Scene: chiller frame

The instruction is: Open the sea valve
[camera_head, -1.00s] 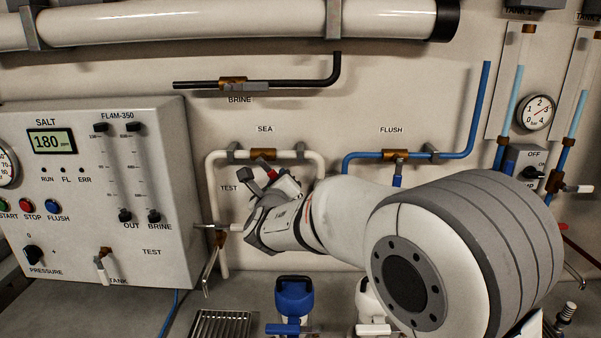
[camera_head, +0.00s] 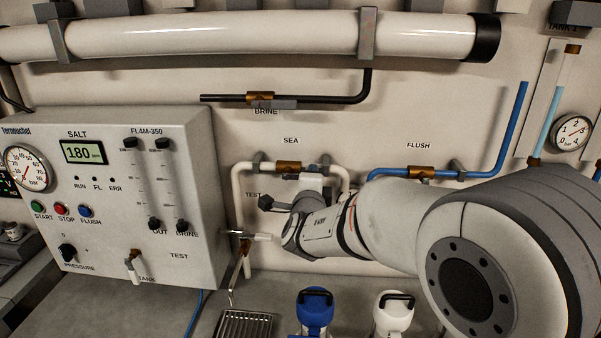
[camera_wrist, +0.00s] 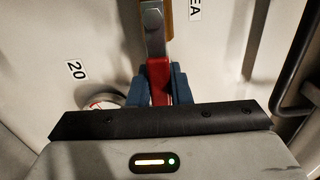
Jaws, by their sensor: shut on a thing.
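The sea valve has a brass body (camera_head: 287,167) on the white pipe under the SEA label. Its lever, a metal strip (camera_wrist: 153,30) with a red grip (camera_wrist: 158,75), shows in the wrist view. My gripper (camera_wrist: 160,88) has its blue fingers on both sides of the red grip and is shut on it. In the head view my gripper (camera_head: 312,183) is just below and right of the brass body. The red grip is hidden there, so I cannot tell the lever's exact angle to the pipe.
The control box (camera_head: 140,190) stands at left, with a small tap (camera_head: 245,240) on its right side. The brine valve (camera_head: 262,98) is above and the flush valve (camera_head: 421,172) to the right. Blue and white cartridges (camera_head: 314,308) (camera_head: 394,312) stand below my arm.

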